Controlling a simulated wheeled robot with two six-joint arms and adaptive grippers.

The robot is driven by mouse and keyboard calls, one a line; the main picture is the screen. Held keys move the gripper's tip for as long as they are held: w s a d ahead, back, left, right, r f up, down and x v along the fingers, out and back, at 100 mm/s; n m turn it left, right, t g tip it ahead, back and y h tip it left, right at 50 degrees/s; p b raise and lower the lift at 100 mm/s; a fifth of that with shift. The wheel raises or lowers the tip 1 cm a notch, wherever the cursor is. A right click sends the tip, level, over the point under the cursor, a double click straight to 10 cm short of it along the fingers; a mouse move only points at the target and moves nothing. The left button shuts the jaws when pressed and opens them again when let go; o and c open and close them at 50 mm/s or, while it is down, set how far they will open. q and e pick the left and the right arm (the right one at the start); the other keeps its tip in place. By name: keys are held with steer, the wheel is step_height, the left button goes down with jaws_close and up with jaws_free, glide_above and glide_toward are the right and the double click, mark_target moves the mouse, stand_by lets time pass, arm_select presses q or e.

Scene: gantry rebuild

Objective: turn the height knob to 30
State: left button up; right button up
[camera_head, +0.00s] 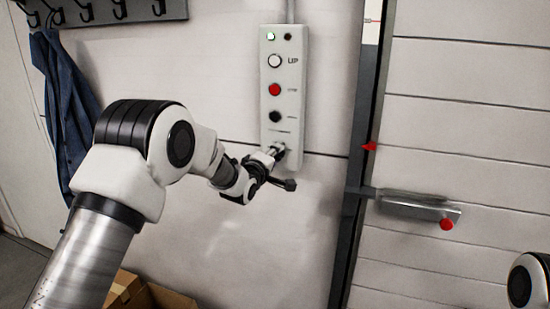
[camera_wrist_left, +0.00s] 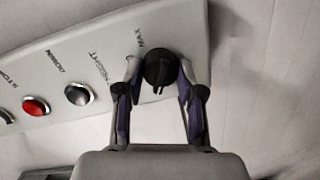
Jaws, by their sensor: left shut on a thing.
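The height knob (camera_wrist_left: 159,68) is a round black knob at the end of the grey control panel (camera_head: 284,60), by the printed MAX. My left gripper (camera_wrist_left: 158,78) is shut on it, one fingertip on each side, as the left wrist view shows. A mark on the knob points down toward the gripper's palm in that view. In the head view my left gripper (camera_head: 276,154) is at the panel's bottom end and mostly covers the knob. I cannot read a number at the knob. My right gripper is not in view.
Above the knob are a black button (camera_head: 275,117), a red button (camera_head: 275,90) and a white UP button (camera_head: 275,61). A green lamp (camera_head: 270,36) is lit. At right, a red pointer (camera_head: 369,146) sits on a dark upright, with a metal bar (camera_head: 415,199) beside it.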

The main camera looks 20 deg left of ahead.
arm_select(q)
steer(key=shift+n, duration=0.5)
steer(key=o, duration=1.1)
steer(key=shift+o, duration=0.2)
steer(key=shift+a, duration=0.1)
steer(key=shift+s, duration=0.1)
steer(key=s+a, duration=0.1)
steer(key=s, duration=1)
steer(key=shift+s+a+r, duration=0.15)
steer(key=shift+s+r, duration=0.2)
steer(key=shift+r, duration=0.05)
